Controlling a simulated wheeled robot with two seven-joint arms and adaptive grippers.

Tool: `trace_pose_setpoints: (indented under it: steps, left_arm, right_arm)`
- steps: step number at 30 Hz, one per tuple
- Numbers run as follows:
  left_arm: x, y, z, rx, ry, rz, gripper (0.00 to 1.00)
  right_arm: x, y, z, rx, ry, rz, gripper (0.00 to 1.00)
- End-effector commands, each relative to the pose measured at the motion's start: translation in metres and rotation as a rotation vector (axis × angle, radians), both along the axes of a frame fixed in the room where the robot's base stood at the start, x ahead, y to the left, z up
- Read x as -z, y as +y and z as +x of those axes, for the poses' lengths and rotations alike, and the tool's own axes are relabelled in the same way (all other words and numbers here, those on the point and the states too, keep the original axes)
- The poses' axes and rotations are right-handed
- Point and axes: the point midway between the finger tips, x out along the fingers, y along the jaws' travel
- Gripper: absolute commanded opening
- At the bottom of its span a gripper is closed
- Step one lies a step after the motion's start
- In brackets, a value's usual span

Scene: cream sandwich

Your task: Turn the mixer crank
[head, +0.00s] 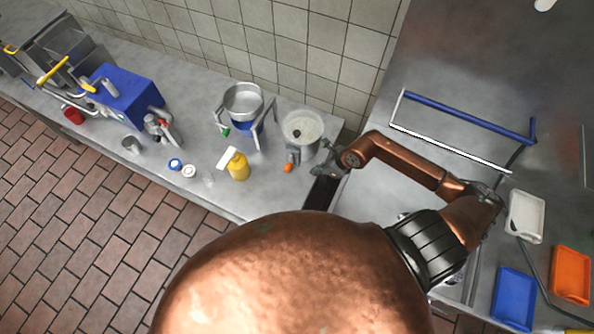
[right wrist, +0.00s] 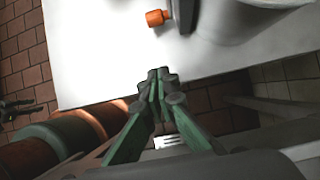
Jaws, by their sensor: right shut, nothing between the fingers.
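The mixer is a grey metal pot (head: 302,122) on the counter, with a pale round inside. Its crank is a grey arm at the pot's front, ending in an orange knob (head: 288,168). The knob also shows at the top of the right wrist view (right wrist: 155,17), beside the grey crank arm (right wrist: 186,14). My right gripper (head: 322,170) is just right of the crank, apart from the knob. In the right wrist view its green fingers (right wrist: 158,82) are together and empty, over the counter's edge. My left gripper is not in view.
A blue box (head: 124,94) is farther left. A tiled wall is behind. White (head: 525,216), orange (head: 570,274) and blue (head: 513,298) trays lie at right.

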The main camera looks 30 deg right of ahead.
Motion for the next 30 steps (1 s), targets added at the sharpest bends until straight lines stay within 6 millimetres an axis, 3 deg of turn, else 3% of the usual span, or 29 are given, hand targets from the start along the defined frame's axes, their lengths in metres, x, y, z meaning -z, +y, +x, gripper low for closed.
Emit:
trace_pose_setpoints:
  steps: [8, 20, 22, 30]
  left_arm:
    - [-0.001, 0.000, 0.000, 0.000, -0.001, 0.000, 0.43]
    - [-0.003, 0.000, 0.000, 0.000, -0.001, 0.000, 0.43]
    - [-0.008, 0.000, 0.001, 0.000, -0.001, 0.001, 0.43]
    - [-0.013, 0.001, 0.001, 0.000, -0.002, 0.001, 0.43]
  right_arm:
    - [0.022, 0.003, 0.011, 0.001, -0.001, -0.017, 0.00]
    - [0.091, 0.028, 0.042, 0.000, -0.002, -0.016, 0.00]
    - [0.082, 0.035, 0.053, -0.001, -0.007, -0.016, 0.00]
    - [0.079, 0.047, 0.069, 0.001, -0.002, -0.018, 0.00]
